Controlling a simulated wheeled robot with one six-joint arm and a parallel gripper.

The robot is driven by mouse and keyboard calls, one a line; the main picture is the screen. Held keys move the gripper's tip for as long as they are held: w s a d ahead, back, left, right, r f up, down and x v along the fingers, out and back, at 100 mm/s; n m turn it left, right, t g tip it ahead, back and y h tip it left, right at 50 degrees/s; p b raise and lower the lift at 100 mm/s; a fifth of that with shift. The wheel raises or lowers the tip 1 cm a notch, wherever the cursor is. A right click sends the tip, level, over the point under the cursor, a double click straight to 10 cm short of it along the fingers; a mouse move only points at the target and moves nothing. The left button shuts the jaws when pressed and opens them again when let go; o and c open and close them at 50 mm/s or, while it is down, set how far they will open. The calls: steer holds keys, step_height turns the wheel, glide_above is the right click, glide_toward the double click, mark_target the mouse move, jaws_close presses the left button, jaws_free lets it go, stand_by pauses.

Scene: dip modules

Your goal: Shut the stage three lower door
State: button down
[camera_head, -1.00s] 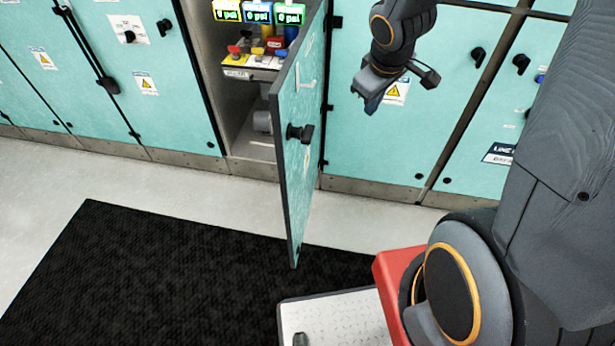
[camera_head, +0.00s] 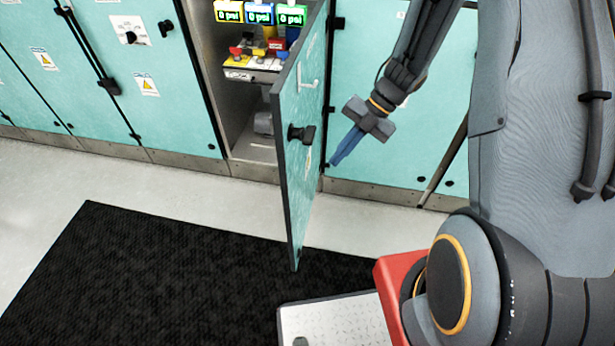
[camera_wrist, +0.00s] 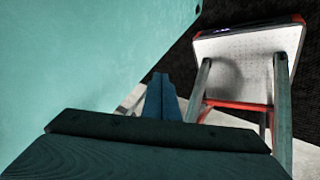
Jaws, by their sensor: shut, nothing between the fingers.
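The teal lower door (camera_head: 297,140) stands wide open in the head view, swung out from its cabinet toward me. Its black handle (camera_head: 301,133) is on the face turned to the right. My gripper (camera_head: 335,163) is shut and empty, to the right of the door, with its blue fingers pointing down and left toward it. A gap shows between the fingertips and the door in the head view. In the wrist view the blue fingers (camera_wrist: 160,98) are together, and a large teal panel (camera_wrist: 85,60) fills the left side.
The open cabinet holds pressure displays reading 0 psi (camera_head: 258,14) and coloured valves (camera_head: 262,55). A black mat (camera_head: 150,275) lies on the floor in front. A step stool with a pale top (camera_wrist: 245,42) and red parts shows in the wrist view. Closed teal cabinets (camera_head: 395,130) stand to the right.

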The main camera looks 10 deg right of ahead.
steer(key=p, duration=0.2)
glide_toward(293, 194)
step_height(293, 194, down, 3)
steer(key=s+d, duration=0.2)
steer(key=shift+w+a+f+p, duration=0.2)
steer(key=shift+w+a+p, duration=0.05)
steer(key=shift+a, duration=0.45)
steer(key=shift+w+a+f+p, duration=0.15)
steer(key=shift+w+a+p, duration=0.15)
steer(key=shift+a, duration=0.45)
steer(key=shift+w+a+f+p, duration=0.2)
steer(key=shift+a+p, duration=0.05)
steer(key=shift+a, duration=0.45)
